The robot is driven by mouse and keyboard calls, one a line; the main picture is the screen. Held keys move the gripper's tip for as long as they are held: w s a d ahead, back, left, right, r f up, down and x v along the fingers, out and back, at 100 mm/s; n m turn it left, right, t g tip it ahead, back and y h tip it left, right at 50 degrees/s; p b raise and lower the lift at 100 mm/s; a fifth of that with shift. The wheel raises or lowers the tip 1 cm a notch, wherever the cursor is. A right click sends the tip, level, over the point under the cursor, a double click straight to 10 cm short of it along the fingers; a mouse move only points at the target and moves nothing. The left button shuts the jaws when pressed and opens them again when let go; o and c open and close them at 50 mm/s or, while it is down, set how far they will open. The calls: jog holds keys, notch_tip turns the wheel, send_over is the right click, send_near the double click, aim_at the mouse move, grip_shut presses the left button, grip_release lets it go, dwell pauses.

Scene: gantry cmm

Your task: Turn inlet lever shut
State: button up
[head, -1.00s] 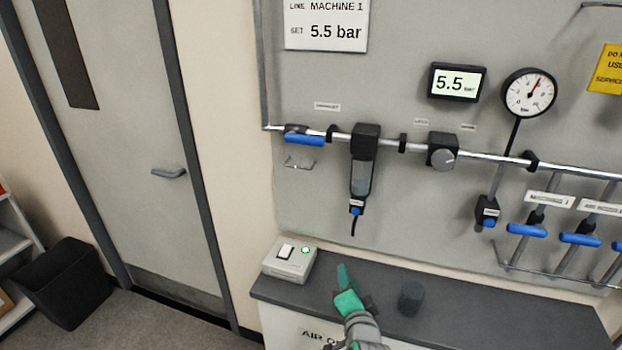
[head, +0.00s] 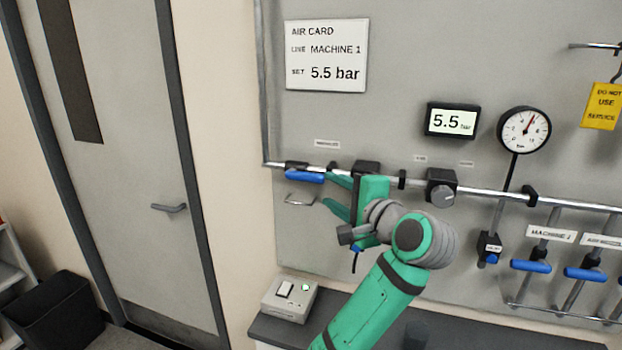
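The inlet lever is a blue handle (head: 304,176) on a dark valve at the left end of the silver pipe. It lies along the pipe, under a small label too small to read clearly. My gripper (head: 332,194) is just to its right, pointing left. Its two green fingers are spread apart with nothing seen between them. The upper fingertip is close to the handle's right end; I cannot tell if they touch. My gripper and wrist hide most of the filter unit (head: 367,166) beside the valve.
A small wire bracket (head: 299,200) sits below the handle. To the right are a grey regulator knob (head: 442,196), a 5.5 bar display (head: 453,121), a dial gauge (head: 524,134) and several blue branch levers (head: 530,266). A switch box (head: 289,298) stands on the dark counter below.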

aim_at(314, 179)
jog(key=x, duration=0.9)
jog(key=shift+w+a+r, duration=0.2)
jog(key=shift+w+a, duration=0.1)
jog(key=shift+w, duration=0.05)
jog(key=shift+w+a, duration=0.3)
jog(key=shift+w, duration=0.1)
jog(key=shift+d, duration=0.1)
grip_shut()
